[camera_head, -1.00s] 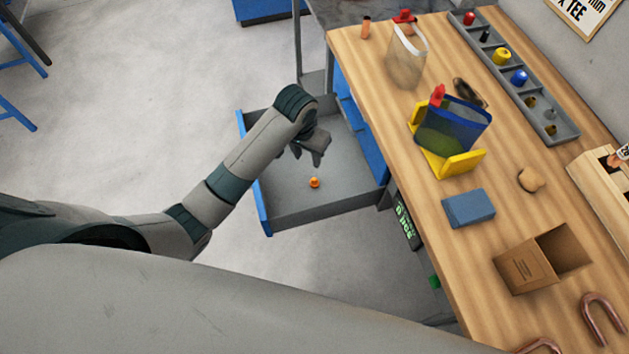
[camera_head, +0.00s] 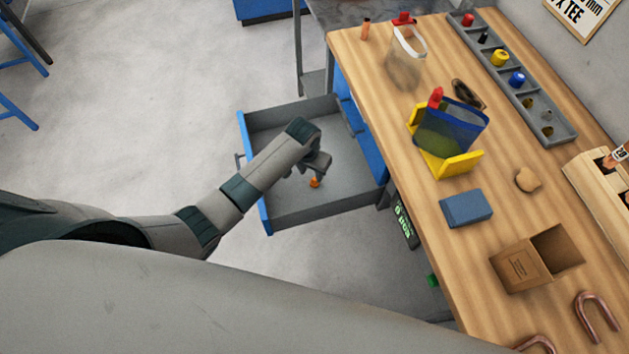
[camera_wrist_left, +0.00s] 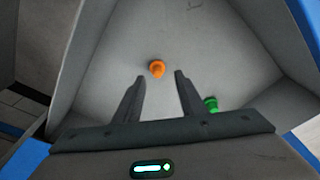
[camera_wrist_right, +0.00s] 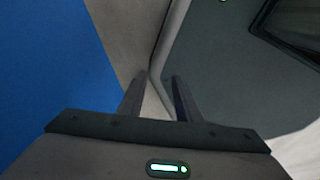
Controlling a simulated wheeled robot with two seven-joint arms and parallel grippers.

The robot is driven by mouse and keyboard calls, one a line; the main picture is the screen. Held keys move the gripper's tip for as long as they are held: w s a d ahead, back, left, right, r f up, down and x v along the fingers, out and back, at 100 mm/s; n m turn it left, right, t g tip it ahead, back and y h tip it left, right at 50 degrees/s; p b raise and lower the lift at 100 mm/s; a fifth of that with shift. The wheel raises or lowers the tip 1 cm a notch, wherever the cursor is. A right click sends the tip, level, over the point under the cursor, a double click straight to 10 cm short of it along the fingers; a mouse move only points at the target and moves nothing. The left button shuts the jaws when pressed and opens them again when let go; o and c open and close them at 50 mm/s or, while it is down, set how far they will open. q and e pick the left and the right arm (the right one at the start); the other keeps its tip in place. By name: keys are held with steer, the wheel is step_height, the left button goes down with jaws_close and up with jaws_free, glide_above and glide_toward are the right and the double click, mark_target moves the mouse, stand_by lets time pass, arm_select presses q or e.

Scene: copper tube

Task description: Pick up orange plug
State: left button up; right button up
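The orange plug (camera_head: 314,182) lies on the floor of the open grey drawer (camera_head: 345,208). In the left wrist view the orange plug (camera_wrist_left: 157,68) is just beyond the fingertips, roughly centred between them. My left gripper (camera_wrist_left: 159,75) is open and empty, with its fingers pointing down into the drawer. In the head view my left gripper (camera_head: 312,174) is beside and slightly above the plug and partly hidden by my wrist. My right gripper (camera_wrist_right: 155,78) shows only in its own wrist view, with fingers apart and nothing between them.
A green plug (camera_wrist_left: 210,104) lies in the drawer near the right finger. The drawer's blue front (camera_head: 255,180) and side walls surround the gripper. The wooden workbench (camera_head: 420,215) stands to the right with a blue box (camera_head: 466,208) and an open cardboard box (camera_head: 522,268).

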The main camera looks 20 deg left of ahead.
mark_target(314, 179)
arm_select(q)
steer(key=shift+w+d+f+p, duration=0.2)
steer(key=shift+f+p, duration=0.1)
steer(key=shift+f, duration=0.45)
steer(key=shift+w+d+f, duration=0.1)
steer(key=shift+w+f, duration=0.05)
steer(key=shift+f, duration=0.75)
steer(key=shift+w+d+f, duration=0.1)
steer(key=shift+w+f, duration=0.05)
steer(key=shift+f, duration=0.75)
jaws_close()
